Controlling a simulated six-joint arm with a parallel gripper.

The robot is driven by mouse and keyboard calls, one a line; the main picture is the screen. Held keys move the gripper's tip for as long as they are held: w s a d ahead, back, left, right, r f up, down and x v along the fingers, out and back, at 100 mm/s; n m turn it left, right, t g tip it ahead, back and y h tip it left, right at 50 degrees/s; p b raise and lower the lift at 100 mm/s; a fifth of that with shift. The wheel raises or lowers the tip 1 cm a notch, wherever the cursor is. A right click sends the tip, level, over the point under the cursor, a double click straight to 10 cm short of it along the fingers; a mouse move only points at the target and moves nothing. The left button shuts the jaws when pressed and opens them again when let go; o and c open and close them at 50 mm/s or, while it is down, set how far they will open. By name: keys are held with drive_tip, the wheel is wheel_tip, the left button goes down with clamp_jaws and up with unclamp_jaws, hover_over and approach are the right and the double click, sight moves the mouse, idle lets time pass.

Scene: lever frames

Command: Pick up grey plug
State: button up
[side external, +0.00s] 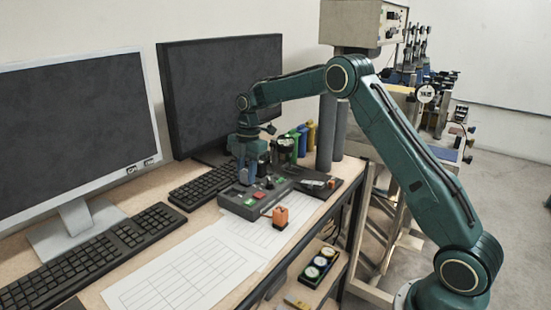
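My gripper (246,178) points down over the left part of a dark grey control box (238,205) with red and green buttons. Its fingertips are small and crowded by the box. I cannot tell whether they are apart or closed, or whether they touch anything. I cannot pick out a grey plug with certainty; it may be hidden at the fingers or too small to make out.
Two monitors (75,130) (220,90) and keyboards (90,255) fill the left. Blue and yellow cylinders (303,138) and tall grey cylinders (325,135) stand behind.

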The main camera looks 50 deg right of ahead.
sight(246, 170)
drive_tip(key=c, duration=0.4)
drive_tip(key=shift+r, duration=0.1)
drive_tip(key=shift+r, duration=4.85)
